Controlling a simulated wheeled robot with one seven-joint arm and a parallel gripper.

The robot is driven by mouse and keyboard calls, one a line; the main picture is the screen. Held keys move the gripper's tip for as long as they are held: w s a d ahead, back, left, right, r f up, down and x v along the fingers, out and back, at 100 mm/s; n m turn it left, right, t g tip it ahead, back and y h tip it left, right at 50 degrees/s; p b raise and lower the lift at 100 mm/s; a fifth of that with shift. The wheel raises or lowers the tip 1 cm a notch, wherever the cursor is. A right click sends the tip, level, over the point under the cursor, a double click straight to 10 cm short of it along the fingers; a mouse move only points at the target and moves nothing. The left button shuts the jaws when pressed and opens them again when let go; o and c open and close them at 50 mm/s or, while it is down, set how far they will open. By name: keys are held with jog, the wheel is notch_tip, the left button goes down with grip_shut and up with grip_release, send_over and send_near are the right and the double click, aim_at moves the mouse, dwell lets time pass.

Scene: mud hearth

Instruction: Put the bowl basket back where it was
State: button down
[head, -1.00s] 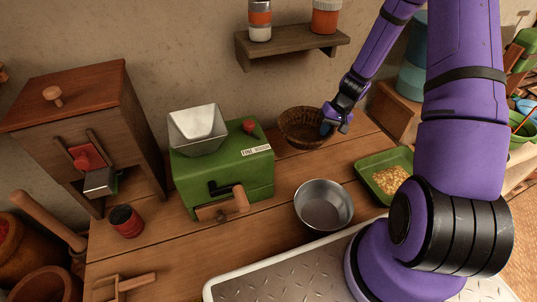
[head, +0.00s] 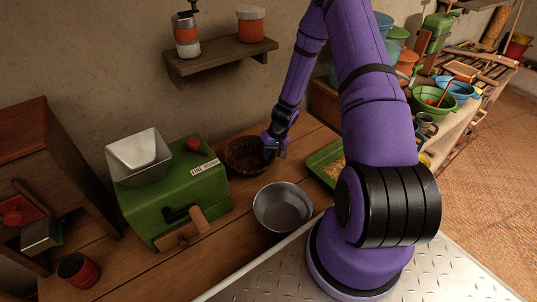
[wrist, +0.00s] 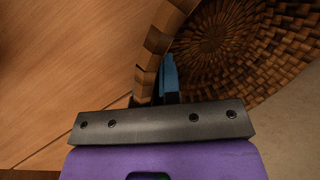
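The bowl basket (head: 238,153) is a round, brown woven bowl. It stands upright at the back of the wooden counter, just right of the green mill (head: 175,195). My gripper (head: 271,150) is at its right rim. In the wrist view the basket's woven inside (wrist: 225,45) fills the upper right. Its rim runs between the fingers of my gripper (wrist: 156,88). One blue finger is inside the basket against the rim; the other is mostly hidden behind the rim. The gripper looks shut on the rim. Whether the basket's base touches the counter is hard to tell.
A metal bowl (head: 283,207) stands in front of the basket. A green tray (head: 322,167) with yellow grain lies to the right, partly behind my arm. A wooden shelf (head: 222,60) with jars hangs above. A red tin (head: 78,271) stands at the front left.

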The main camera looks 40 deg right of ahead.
jog(key=shift+f, duration=0.15)
jog(key=c, duration=1.3)
grip_release()
